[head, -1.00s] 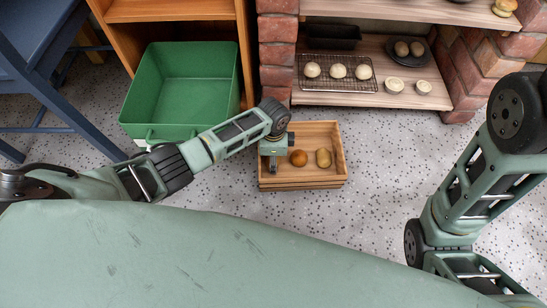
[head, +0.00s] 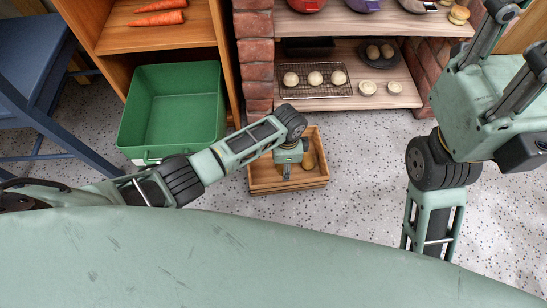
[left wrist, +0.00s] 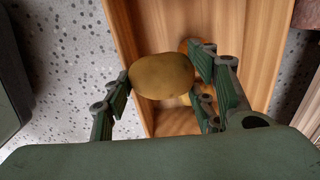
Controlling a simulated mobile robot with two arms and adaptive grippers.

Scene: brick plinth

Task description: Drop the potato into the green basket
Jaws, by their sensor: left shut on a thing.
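The potato (left wrist: 162,77) is a tan-brown oval between the fingers of my left gripper (left wrist: 162,92) in the left wrist view, and the fingers are shut on it. The green basket (head: 175,108) stands on the floor left of the crate; the part I see inside is empty.
An orange-brown round thing (left wrist: 190,45) is partly hidden behind the potato. A wooden shelf (head: 150,38) with carrots (head: 158,18) stands behind the basket. A blue chair (head: 35,75) is at the left. Brick pillars and shelves with buns (head: 315,78) are behind the crate. Speckled floor lies open at right.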

